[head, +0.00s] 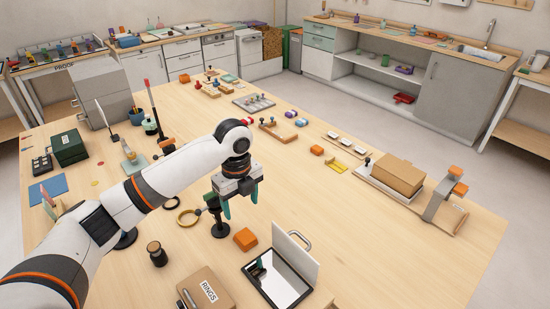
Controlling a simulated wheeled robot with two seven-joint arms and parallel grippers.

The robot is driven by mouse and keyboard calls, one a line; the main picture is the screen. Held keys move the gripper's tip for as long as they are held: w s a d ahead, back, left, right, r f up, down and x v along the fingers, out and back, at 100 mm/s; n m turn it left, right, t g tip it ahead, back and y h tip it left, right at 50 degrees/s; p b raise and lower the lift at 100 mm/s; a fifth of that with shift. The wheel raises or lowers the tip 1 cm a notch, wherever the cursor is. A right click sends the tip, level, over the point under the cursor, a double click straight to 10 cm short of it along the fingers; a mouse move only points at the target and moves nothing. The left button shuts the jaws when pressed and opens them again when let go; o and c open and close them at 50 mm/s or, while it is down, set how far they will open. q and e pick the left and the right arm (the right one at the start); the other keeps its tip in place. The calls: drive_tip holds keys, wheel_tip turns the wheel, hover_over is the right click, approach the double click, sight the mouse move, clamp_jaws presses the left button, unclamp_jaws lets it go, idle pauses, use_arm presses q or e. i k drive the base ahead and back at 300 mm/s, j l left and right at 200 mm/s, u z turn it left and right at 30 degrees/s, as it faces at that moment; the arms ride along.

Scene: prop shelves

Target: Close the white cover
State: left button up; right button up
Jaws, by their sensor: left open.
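The white cover (297,258) stands raised, tilted up from the right/back side of a shallow dark-rimmed case (262,291) near the front of the table. A grey loop handle (301,238) shows behind the cover's upper edge. The case's inside is light, with a small dark item (259,268) at its left corner. My left gripper (240,205) points down with its teal fingers apart and nothing seen between them. It is above and behind the case, apart from the cover. My right gripper is not in view.
An orange block (245,239) lies just behind the case. A black stand (220,226) with a brass ring (188,217) is close to my left gripper. A RINGS box (207,291) lies left of the case. The table right of the cover is clear.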

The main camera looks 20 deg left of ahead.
sight(298, 258)
drive_tip(key=k+l, duration=0.5)
drive_tip(key=k, duration=0.2)
drive_tip(key=k+l, duration=0.5)
drive_tip(key=k, duration=0.15)
